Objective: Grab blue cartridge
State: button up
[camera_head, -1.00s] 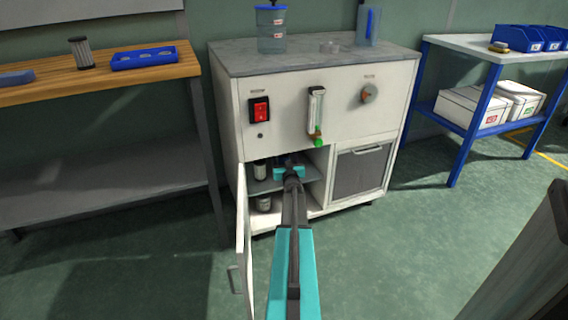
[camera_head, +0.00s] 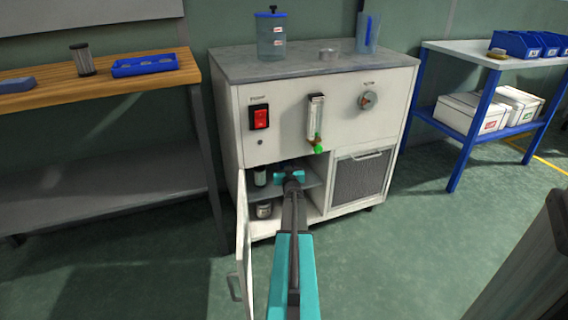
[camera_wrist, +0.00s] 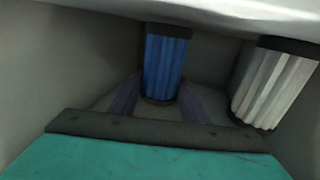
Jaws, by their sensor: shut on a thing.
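The blue ribbed cartridge (camera_wrist: 166,62) with dark end caps stands upright in the wrist view. My gripper (camera_wrist: 160,100) has one finger on each side of it and is shut on it. A white ribbed cartridge (camera_wrist: 273,85) stands to its right in that view, apart from the fingers. In the head view my gripper (camera_head: 292,179) reaches through the open left door of the white cabinet (camera_head: 290,125), at the upper shelf. The blue cartridge is hidden there behind the gripper.
The cabinet door (camera_head: 243,240) stands open just left of my arm. A pale container (camera_head: 260,177) is on the upper shelf and a jar (camera_head: 263,210) is below. The compartment is tight, with a ceiling close above the cartridges. The floor in front is clear.

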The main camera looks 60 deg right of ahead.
notch_tip(320, 180, up, 3)
jog(key=shift+f+p, duration=0.1)
jog(key=shift+p, duration=0.7)
jog(key=shift+s+a, duration=0.2)
jog(key=shift+a, duration=0.1)
jog(key=w+a+r+p+v, duration=0.1)
jog(key=p+v, duration=0.3)
jog(key=v, duration=1.1)
jog(key=shift+r, duration=0.25)
jog(key=shift+s, duration=0.15)
